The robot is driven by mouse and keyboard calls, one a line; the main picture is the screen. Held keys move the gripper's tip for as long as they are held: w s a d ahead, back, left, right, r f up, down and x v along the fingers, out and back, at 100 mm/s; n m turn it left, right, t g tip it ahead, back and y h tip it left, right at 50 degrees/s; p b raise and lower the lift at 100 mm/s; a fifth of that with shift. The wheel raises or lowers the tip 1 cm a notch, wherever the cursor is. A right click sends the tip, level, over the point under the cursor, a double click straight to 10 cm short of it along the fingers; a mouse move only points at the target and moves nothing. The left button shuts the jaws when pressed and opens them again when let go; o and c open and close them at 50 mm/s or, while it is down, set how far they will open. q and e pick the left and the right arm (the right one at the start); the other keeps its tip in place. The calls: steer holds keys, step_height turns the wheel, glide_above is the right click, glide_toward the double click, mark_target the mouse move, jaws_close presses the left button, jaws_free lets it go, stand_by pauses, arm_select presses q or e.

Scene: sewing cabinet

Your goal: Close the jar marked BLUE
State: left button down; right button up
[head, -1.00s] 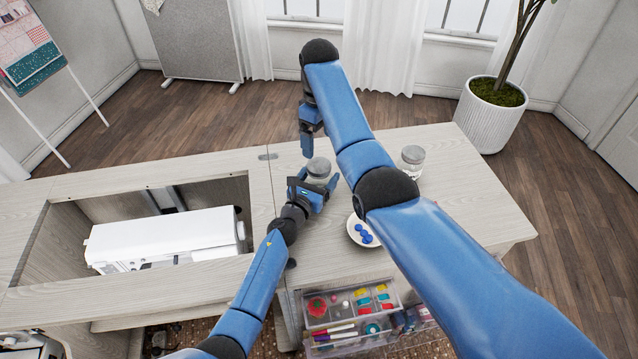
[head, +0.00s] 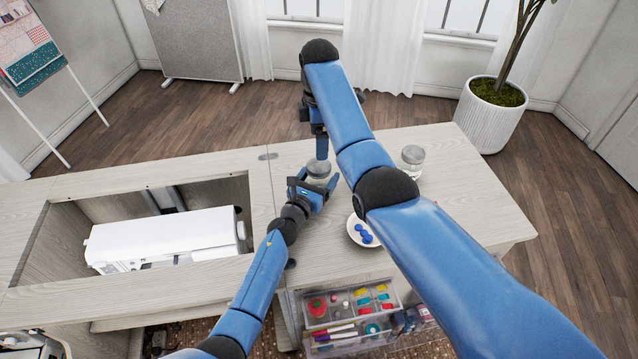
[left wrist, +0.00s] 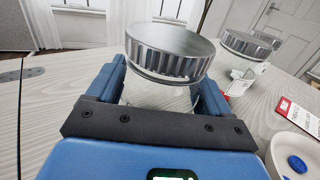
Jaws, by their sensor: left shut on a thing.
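My left gripper (head: 314,190) is shut around the glass body of a jar (left wrist: 160,95) on the cabinet top. A ribbed grey metal lid (left wrist: 170,50) sits on its mouth; I cannot tell whether it is screwed tight. The jar also shows in the head view (head: 318,172), partly hidden by the grippers. My right gripper (head: 321,148) points down directly over the lid; its fingers are too small to tell open from shut, and it does not show in the left wrist view. No BLUE marking is readable on the held jar.
Another lidded jar (head: 412,160) stands to the right. A white saucer (head: 354,238) with blue buttons lies nearer, partly behind my right arm. A red-and-white card (left wrist: 296,116) lies near the saucer. The sewing machine (head: 165,238) sits in the left opening.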

mark_target(319, 165)
stand_by(0.5)
steer(key=shift+f, duration=4.05)
